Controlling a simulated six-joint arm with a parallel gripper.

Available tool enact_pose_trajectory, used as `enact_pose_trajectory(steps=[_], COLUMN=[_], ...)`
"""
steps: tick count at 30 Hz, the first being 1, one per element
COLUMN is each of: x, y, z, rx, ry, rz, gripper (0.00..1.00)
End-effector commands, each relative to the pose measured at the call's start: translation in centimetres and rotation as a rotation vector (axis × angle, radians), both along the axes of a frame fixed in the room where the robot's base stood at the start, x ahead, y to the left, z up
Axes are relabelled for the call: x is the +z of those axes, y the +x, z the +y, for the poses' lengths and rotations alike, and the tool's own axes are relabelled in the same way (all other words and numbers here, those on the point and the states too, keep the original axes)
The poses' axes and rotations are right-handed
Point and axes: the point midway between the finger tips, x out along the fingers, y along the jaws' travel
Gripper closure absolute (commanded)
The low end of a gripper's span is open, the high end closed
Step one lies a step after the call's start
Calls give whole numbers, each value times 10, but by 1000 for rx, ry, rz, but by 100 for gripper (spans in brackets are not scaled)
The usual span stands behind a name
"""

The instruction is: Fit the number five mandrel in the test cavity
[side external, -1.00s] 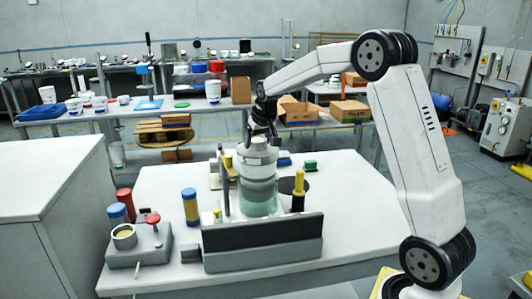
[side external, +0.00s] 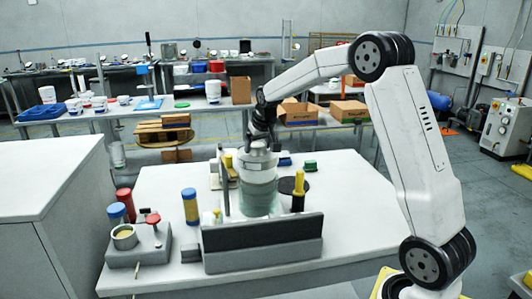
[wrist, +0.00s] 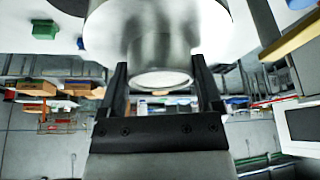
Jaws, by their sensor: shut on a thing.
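My gripper (side external: 260,144) points down and is shut on the mandrel (side external: 257,163), a thick pale grey cylinder. No number can be read on it. In the wrist view the fingers of my gripper (wrist: 160,72) grip a metal neck on the mandrel (wrist: 160,45), with a wide white body beyond it. Below the mandrel in the side view is a clear greenish cylinder (side external: 258,204), apparently the test cavity. The mandrel stands upright in line with it, its lower part seemingly inside the clear wall. The exact depth and any gap cannot be told.
A dark plate on a grey base (side external: 262,240) stands in front. Blue-and-yellow (side external: 190,207) and yellow (side external: 298,190) posts stand left and right. A grey block with a ring (side external: 140,245) and red and blue caps is at the left. The right of the white table (side external: 355,215) is clear.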

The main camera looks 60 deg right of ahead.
Motion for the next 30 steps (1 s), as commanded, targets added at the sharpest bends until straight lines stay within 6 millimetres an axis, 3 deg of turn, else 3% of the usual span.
enact_pose_trajectory(steps=[30], x=[-14], y=[1], z=[0], rx=[0], ry=[-3], rz=[-5], gripper=[100])
